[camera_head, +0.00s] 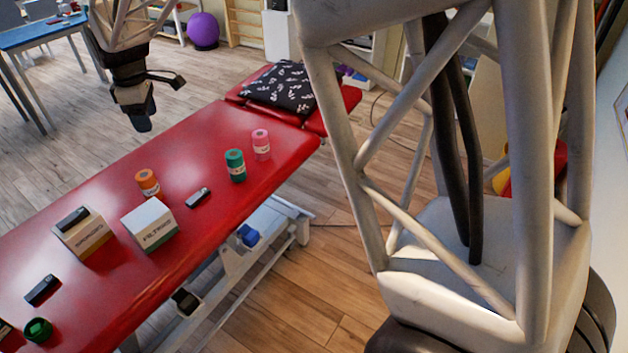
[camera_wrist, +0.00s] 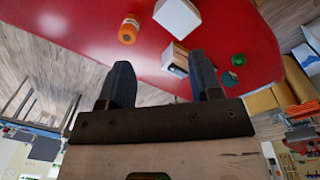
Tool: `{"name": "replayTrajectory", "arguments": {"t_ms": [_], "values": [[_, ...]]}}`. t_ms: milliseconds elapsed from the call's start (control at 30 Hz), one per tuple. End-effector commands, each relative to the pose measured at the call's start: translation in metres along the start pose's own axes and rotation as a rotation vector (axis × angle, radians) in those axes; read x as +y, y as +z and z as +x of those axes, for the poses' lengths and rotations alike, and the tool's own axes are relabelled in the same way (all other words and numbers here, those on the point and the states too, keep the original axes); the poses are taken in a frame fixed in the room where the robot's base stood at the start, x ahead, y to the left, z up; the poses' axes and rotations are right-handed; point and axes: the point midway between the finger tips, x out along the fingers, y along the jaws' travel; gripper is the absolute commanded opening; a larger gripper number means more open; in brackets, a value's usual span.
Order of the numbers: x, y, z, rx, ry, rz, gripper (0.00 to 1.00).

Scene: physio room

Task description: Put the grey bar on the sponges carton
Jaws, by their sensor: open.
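A small grey bar (camera_head: 198,197) lies flat on the red treatment table, right of the white carton. A tan-and-white carton (camera_head: 85,236), its small lettering hard to read but possibly the sponges carton, stands left of the white carton. A dark bar (camera_head: 73,218) lies on its top. This carton also shows in the wrist view (camera_wrist: 175,62), ahead of my fingers. My gripper (camera_head: 143,118) hangs in the air beyond the table's far edge, apart from the bar and carton. It is open, with nothing between its fingers in the wrist view (camera_wrist: 160,64).
A white carton lettered FILTERS (camera_head: 150,228), an orange roll (camera_head: 148,182), a green roll (camera_head: 235,165) and a pink roll (camera_head: 261,144) stand on the red table (camera_head: 190,145). A black block (camera_head: 42,290) and green cup-like thing (camera_head: 38,330) are front left.

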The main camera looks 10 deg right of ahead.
Motion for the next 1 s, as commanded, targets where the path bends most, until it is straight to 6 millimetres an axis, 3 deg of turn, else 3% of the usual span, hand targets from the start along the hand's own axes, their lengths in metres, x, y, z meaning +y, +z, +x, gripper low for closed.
{"name": "replayTrajectory", "arguments": {"t_ms": [100, 400, 767, 1000], "values": [[-0.013, 0.043, -0.022, 0.006, 0.015, 0.106, 0.59], [-0.054, 0.139, -0.057, 0.017, 0.044, 0.372, 0.59], [-0.122, 0.240, -0.079, 0.030, 0.074, 0.690, 0.59], [-0.177, 0.297, -0.084, 0.041, 0.095, 0.903, 0.59]]}}
